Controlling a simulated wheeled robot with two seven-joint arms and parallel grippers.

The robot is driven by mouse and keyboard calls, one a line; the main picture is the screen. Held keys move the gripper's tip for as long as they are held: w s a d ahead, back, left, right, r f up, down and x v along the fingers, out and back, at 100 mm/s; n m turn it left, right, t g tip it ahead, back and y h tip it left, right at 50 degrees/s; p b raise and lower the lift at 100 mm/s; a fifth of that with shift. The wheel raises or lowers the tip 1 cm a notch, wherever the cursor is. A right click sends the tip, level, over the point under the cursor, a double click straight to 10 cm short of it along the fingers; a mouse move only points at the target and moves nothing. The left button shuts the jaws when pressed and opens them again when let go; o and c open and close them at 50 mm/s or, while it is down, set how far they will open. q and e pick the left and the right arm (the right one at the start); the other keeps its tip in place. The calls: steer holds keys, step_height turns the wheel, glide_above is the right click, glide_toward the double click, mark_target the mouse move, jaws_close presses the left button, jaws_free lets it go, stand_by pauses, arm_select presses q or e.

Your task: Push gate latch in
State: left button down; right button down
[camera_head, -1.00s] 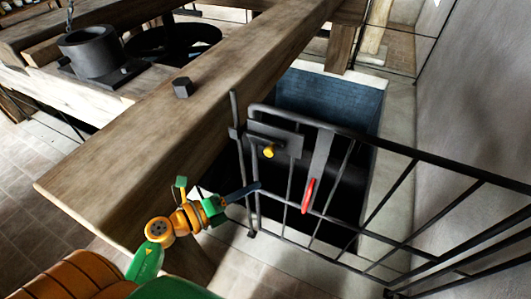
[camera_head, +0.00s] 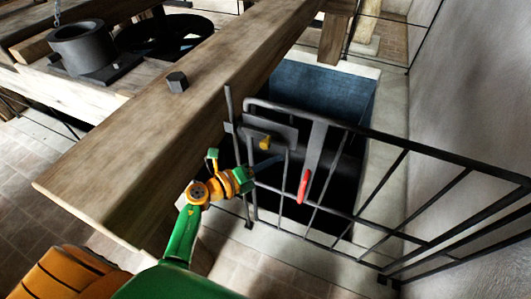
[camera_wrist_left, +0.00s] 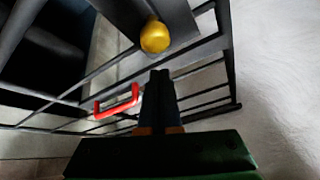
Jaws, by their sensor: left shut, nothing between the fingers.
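The dark metal gate (camera_head: 316,209) stands beside the wooden beam. A flat plate near its top left carries the latch, whose yellow knob (camera_head: 265,143) sticks out. The knob also shows large at the top of the left wrist view (camera_wrist_left: 155,36). A red handle (camera_head: 303,186) hangs on the gate, right of and below the knob. My left gripper (camera_head: 277,161) is shut and empty just below the knob, seemingly apart from it. In the left wrist view its fingertips (camera_wrist_left: 159,75) lie below the knob. My right gripper is not in view.
A thick wooden beam (camera_head: 150,140) runs diagonally left of the gate, close to my left arm. A dark pit opens behind the gate. A grey wall (camera_head: 465,110) stands on the right. Tiled floor lies below.

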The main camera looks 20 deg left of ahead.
arm_select(q)
steer(key=shift+w+a+r, duration=0.1)
steer(key=shift+a+r, duration=0.2)
steer(key=shift+a, duration=0.25)
steer(key=shift+w+a+r, duration=0.1)
steer(key=shift+a+r, duration=0.15)
steer(key=shift+a, duration=0.25)
steer(key=a+b, duration=0.1)
steer(key=a, duration=0.4)
